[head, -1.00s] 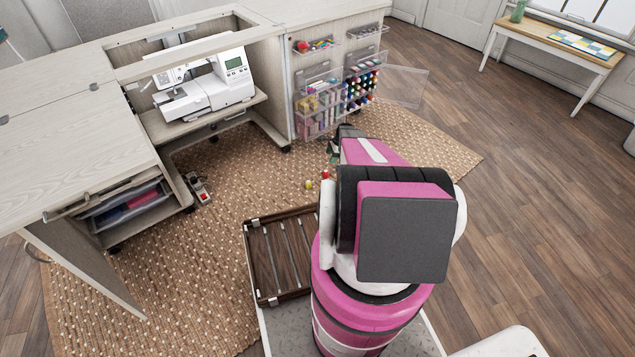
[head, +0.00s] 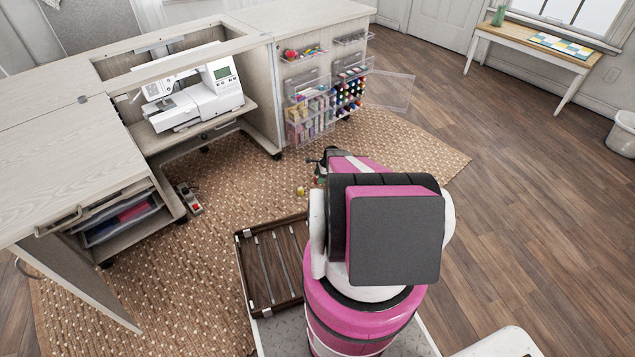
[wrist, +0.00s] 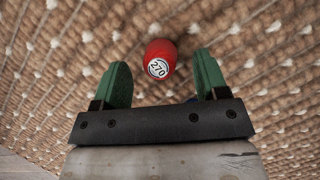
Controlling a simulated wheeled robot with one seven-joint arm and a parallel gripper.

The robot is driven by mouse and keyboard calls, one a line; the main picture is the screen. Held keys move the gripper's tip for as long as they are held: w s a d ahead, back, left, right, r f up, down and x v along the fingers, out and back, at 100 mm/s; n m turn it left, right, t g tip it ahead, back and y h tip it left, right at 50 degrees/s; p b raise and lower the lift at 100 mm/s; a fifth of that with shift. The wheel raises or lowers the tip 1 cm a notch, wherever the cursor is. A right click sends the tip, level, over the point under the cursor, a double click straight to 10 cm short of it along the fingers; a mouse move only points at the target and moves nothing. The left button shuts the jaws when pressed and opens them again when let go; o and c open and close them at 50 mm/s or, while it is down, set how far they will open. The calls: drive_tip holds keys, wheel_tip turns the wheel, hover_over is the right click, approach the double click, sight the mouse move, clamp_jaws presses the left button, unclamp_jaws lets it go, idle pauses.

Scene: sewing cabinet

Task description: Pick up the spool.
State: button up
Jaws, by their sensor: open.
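The spool (wrist: 160,52) is red with a white end label reading 270. In the wrist view it sits on the woven rug, centred between and slightly beyond the two green fingers. My gripper (wrist: 162,78) is open, with one finger on each side and visible gaps to the spool. The fingers do not touch it. In the head view my gripper (head: 322,164) is low over the rug in front of the cabinet, mostly behind my arm. I cannot make out the red spool there.
A small yellow item (head: 300,191) lies on the rug (head: 225,190) left of my gripper. Clear organisers (head: 310,115) with threads hang on the cabinet beyond, one door open. A power strip (head: 190,200) lies left. A slatted wooden tray (head: 262,300) is close to my base. Rug to the right is clear.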

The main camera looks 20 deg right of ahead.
drive_tip(key=x, duration=0.2)
drive_tip(key=shift+f, duration=0.35)
drive_tip(key=c, duration=1)
drive_tip(key=shift+r, duration=0.2)
drive_tip(key=shift+r, duration=0.9)
wheel_tip(320, 180, up, 2)
drive_tip(key=shift+s+a+r, duration=0.1)
drive_tip(key=shift+r, duration=0.1)
drive_tip(key=s+a+r, duration=0.2)
drive_tip(key=a, duration=0.1)
drive_tip(key=s+a+r, duration=0.2)
drive_tip(key=a, duration=0.1)
drive_tip(key=s+a+r, duration=0.2)
drive_tip(key=a, duration=0.1)
drive_tip(key=shift+a+r, duration=0.3)
drive_tip(key=shift+a, duration=0.05)
